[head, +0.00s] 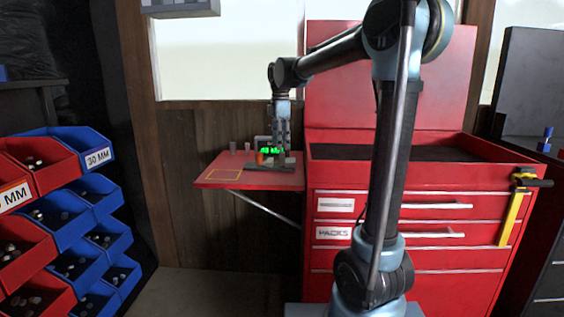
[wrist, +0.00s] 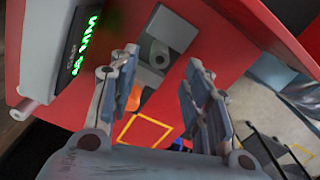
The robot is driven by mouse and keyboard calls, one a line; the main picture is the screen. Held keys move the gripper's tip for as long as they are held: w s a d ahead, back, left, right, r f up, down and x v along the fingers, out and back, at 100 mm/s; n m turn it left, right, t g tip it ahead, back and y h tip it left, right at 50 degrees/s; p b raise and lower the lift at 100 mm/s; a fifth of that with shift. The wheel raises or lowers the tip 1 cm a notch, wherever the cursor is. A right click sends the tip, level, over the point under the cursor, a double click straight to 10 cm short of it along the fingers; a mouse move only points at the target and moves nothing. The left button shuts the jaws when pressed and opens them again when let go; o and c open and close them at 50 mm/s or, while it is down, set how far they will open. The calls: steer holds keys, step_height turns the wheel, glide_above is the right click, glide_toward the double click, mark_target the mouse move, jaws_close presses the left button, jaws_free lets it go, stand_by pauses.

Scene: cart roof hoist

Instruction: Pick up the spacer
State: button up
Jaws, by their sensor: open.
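In the head view my gripper (head: 281,150) points down over the red fold-out shelf (head: 212,177), above the dark plate (head: 270,168). The spacer cannot be made out behind the fingers there.
A green-lit display (head: 270,150) stands at the shelf's back, by an orange item (head: 260,158). Small grey cylinders (head: 233,146) stand left of it. A yellow outlined square (head: 224,175) is clear. The red tool cart (head: 420,180) is to the right; blue bins (head: 90,205) are left.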

mark_target(282, 152)
steer(key=shift+w+d+f, duration=0.1)
steer(key=shift+f, duration=1.2)
steer(key=shift+w+d+f, duration=0.1)
steer(key=shift+f, duration=1.15)
jaws_close()
